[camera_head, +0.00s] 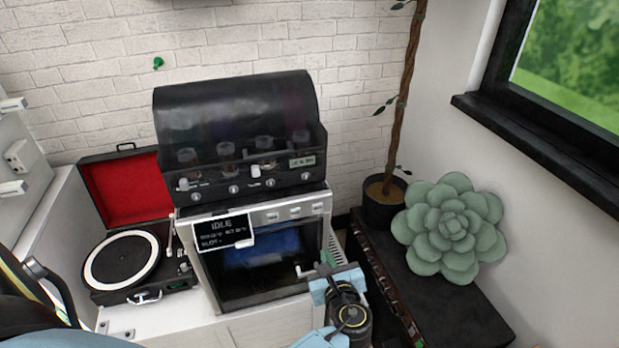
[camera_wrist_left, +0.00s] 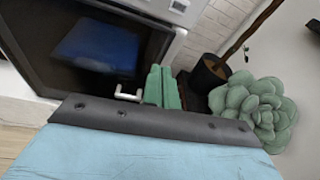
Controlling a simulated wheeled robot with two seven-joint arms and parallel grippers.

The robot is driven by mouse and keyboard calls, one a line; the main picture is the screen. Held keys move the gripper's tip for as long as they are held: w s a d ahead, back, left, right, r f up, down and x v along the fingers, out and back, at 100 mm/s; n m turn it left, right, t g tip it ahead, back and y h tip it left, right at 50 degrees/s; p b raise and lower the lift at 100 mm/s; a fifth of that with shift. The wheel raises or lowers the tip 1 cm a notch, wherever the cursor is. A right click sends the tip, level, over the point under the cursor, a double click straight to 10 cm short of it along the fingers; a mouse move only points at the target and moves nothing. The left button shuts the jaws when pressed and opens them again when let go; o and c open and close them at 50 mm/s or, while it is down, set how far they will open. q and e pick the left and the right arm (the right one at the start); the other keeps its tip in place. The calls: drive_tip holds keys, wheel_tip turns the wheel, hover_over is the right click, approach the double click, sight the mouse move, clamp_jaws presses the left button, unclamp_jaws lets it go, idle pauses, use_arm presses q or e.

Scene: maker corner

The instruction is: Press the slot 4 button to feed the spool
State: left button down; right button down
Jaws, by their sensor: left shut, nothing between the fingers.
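The black feeder unit (camera_head: 250,186) with a smoky lid sits on top of the printer and holds several spools. A row of small round buttons runs along its front. The rightmost button (camera_head: 305,176) seems to be slot 4, but I cannot read the labels. The printer screen (camera_head: 222,231) reads IDLE, with a SLOT line. My left gripper (camera_head: 322,270) is shut and empty, low in front of the printer's right side, below the buttons. In the left wrist view its green fingers (camera_wrist_left: 161,88) are together beside the white door handle (camera_wrist_left: 128,94). My right gripper is not in view.
A record player (camera_head: 125,262) with a red-lined lid stands left of the printer (camera_head: 262,265). A black cabinet (camera_head: 465,305) at right carries a large succulent (camera_head: 449,228) and a potted trunk (camera_head: 384,208). The space before the feeder front looks clear.

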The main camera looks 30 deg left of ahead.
sight(306, 177)
use_arm(q)
wheel_tip(306, 177, up, 10)
drive_tip(key=y, duration=0.3)
drive_tip(key=shift+w+a+r+m, duration=0.25)
drive_tip(key=shift+w+a+m, duration=0.05)
drive_tip(key=shift+a, duration=0.05)
drive_tip(key=x, duration=1.3)
drive_tip(key=shift+w+a+r, duration=0.2)
drive_tip(key=shift+w+r, duration=0.05)
drive_tip(key=shift+w, duration=0.1)
drive_tip(key=shift+w+a, duration=0.1)
drive_tip(key=shift+a, duration=0.05)
